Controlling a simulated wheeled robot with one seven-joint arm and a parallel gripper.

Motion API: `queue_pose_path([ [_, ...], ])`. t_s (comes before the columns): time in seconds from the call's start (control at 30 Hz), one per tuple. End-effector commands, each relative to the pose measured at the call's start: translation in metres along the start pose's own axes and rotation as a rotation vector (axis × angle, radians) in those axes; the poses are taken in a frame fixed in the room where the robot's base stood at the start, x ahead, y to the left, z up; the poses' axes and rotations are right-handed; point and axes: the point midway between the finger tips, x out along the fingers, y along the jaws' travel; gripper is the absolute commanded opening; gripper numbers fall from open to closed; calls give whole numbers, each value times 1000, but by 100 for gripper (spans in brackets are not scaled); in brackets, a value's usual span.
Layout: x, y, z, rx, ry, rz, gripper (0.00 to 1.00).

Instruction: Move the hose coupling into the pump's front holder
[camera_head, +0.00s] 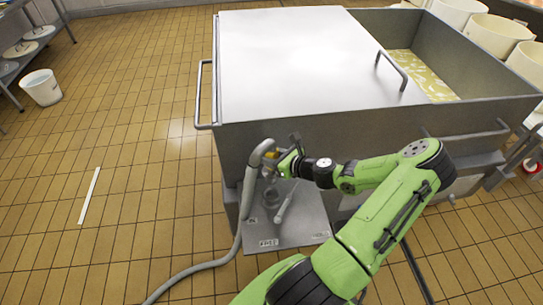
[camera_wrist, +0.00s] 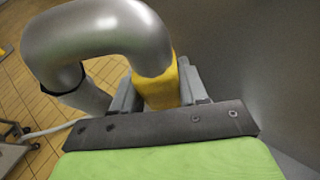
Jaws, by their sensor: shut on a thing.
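My gripper (camera_head: 276,156) is shut on the yellow hose coupling (camera_head: 270,154), close to the vat's front wall. In the wrist view the coupling (camera_wrist: 160,88) sits between my two fingers (camera_wrist: 158,84). A grey hose (camera_head: 247,190) rises from the floor, arches over and runs down into the coupling; its arch (camera_wrist: 120,30) fills the upper left of the wrist view. Below my gripper is a grey plate (camera_head: 300,228) with small labels, a round fitting (camera_head: 270,197) and a slanted rod (camera_head: 285,206). I cannot tell which part is the front holder. The coupling's lower end is hidden.
A large metal vat (camera_head: 300,50) with a side handle (camera_head: 199,95) stands behind the plate; its open part (camera_head: 425,75) holds pale yellow contents. A white bucket (camera_head: 41,87) and a white strip (camera_head: 89,196) are on the tiled floor. The left floor is mostly free.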

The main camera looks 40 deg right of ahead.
Motion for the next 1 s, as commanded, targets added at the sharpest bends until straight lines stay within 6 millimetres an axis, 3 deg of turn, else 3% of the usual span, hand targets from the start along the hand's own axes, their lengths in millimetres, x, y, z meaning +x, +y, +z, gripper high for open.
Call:
queue_pose_path([
  [0.53, -11, 0, 28, 0, -4, 0, 6],
  [1.0, -11, 0, 27, 0, -4, 0, 6],
])
